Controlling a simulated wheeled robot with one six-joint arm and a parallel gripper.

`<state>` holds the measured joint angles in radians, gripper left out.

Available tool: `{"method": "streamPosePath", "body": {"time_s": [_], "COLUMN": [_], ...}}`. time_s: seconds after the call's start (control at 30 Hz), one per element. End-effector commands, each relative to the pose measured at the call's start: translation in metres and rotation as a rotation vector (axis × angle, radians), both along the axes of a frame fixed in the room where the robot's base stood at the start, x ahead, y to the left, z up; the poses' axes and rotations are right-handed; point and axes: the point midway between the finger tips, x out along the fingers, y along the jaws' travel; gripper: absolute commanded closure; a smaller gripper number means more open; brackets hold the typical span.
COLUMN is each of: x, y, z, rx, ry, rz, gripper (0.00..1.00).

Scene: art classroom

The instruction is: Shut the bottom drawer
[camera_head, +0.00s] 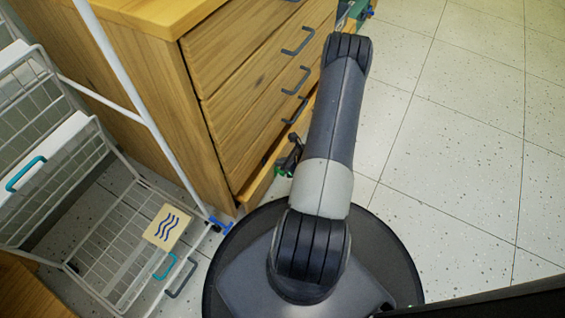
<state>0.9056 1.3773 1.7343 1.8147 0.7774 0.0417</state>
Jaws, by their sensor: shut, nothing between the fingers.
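The wooden drawer cabinet (190,110) stands left of my arm, with several drawers facing right. The bottom drawer (256,186) sticks out a little at the foot of the cabinet, its pale top edge showing beyond the drawers above. Its handle and much of its front are hidden. My gripper (284,170), small and dark with green parts, is low beside the bottom drawer, partly behind my arm. It is shut and empty. I cannot tell whether it touches the drawer front.
A white wire rack (100,225) with baskets stands at the left, close to the cabinet's near corner. Grey drawer handles (296,80) jut from the upper drawers. The speckled tile floor (460,150) is clear at the right.

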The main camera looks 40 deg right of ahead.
Motion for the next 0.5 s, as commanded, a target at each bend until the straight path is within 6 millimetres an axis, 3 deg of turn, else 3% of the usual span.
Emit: {"method": "streamPosePath", "body": {"time_s": [0.3, 0.5], "x": [0.038, 0.045], "y": [0.016, 0.018], "z": [0.000, 0.000], "rx": [-0.002, 0.000], "ry": [-0.002, -0.005], "rz": [0.005, 0.002], "gripper": [1.00, 1.00]}}
